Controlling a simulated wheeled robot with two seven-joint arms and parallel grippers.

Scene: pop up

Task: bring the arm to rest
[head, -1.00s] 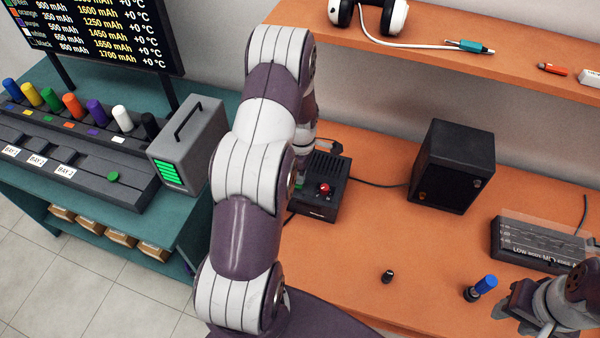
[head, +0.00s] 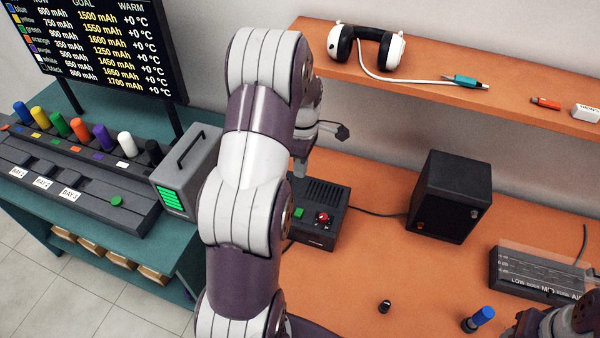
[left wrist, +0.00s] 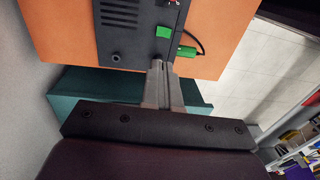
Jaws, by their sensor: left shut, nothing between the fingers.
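My left arm rises through the middle of the head view. Its gripper (head: 300,168) is partly hidden behind the arm, above a black box (head: 318,240) with a red knob (head: 323,218) and a green square button (head: 298,212). In the left wrist view the fingers (left wrist: 160,66) are together and empty, and the box (left wrist: 128,28) shows beyond them. My right gripper (head: 522,322) is only partly in view at the bottom right corner, so its fingers cannot be made out.
A black speaker-like box (head: 450,195), a small black cylinder (head: 384,306) and a blue-capped piece (head: 480,319) stand on the orange table (head: 370,255). A shelf holds headphones (head: 368,46). On the left, a teal bench carries a grey case (head: 190,170) and several coloured cylinders.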

